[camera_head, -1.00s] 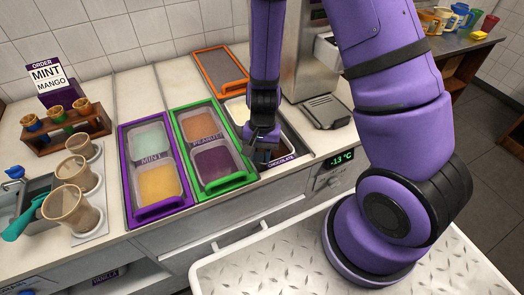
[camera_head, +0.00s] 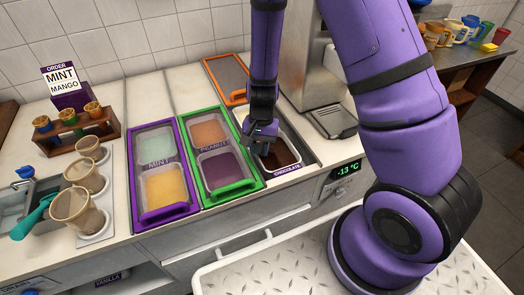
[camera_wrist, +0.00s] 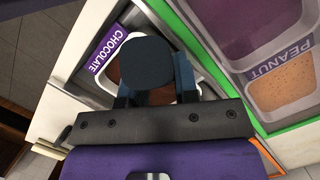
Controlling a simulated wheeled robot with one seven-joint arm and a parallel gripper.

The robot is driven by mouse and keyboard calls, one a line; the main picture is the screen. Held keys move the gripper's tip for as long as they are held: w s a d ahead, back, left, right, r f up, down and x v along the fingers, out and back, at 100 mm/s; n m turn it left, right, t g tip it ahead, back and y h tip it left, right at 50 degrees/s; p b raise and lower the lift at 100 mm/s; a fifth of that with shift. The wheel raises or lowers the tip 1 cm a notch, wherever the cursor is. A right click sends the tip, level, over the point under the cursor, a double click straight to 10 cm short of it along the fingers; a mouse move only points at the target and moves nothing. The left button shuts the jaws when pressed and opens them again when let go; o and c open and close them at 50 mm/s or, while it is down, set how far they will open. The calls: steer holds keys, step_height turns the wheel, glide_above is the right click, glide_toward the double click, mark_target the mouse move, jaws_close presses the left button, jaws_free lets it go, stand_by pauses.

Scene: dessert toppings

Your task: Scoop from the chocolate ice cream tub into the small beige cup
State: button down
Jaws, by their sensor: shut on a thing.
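The chocolate ice cream tub (camera_head: 284,156) is a white-rimmed tub of dark brown ice cream with a purple CHOCOLATE label, set in the counter right of the green frame. Its label and part of its brown content also show in the wrist view (camera_wrist: 110,50). My gripper (camera_head: 262,132) is at the tub's back left part, pointing down. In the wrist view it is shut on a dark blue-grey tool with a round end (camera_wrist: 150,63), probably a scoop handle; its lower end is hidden. Beige cups stand at far left: front (camera_head: 74,207), middle (camera_head: 81,174), rear (camera_head: 88,149); the rear looks smallest.
A purple-framed pair of tubs (camera_head: 160,205) and a green-framed pair (camera_head: 235,190) lie between my gripper and the cups. A teal-handled tool (camera_head: 34,220) rests by the sink. A wooden cone rack (camera_head: 80,135) stands behind the cups. A metal machine (camera_head: 303,60) stands right of my gripper.

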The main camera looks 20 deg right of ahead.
steer(key=shift+w, duration=0.85)
steer(key=shift+s+a+f+t+h, duration=0.2)
steer(key=shift+s+a+t+h, duration=0.45)
steer(key=shift+t, duration=0.25)
steer(key=shift+s+r, duration=0.1)
steer(key=shift+s, duration=0.05)
steer(key=shift+s+r, duration=0.2)
steer(key=shift+r, duration=0.6)
steer(key=shift+s+r, duration=0.15)
steer(key=shift+r, duration=0.7)
steer(key=shift+s+r, duration=0.2)
steer(key=shift+r, duration=0.6)
steer(key=shift+s+d+r, duration=0.1)
steer(key=shift+s+r, duration=0.15)
steer(key=shift+r, duration=0.55)
steer(key=shift+s+a+r, duration=0.1)
steer(key=shift+s+r, duration=0.2)
steer(key=shift+r, duration=0.45)
steer(key=shift+s+d+r, duration=0.1)
steer(key=shift+s+r, duration=0.15)
steer(key=shift+r, duration=0.55)
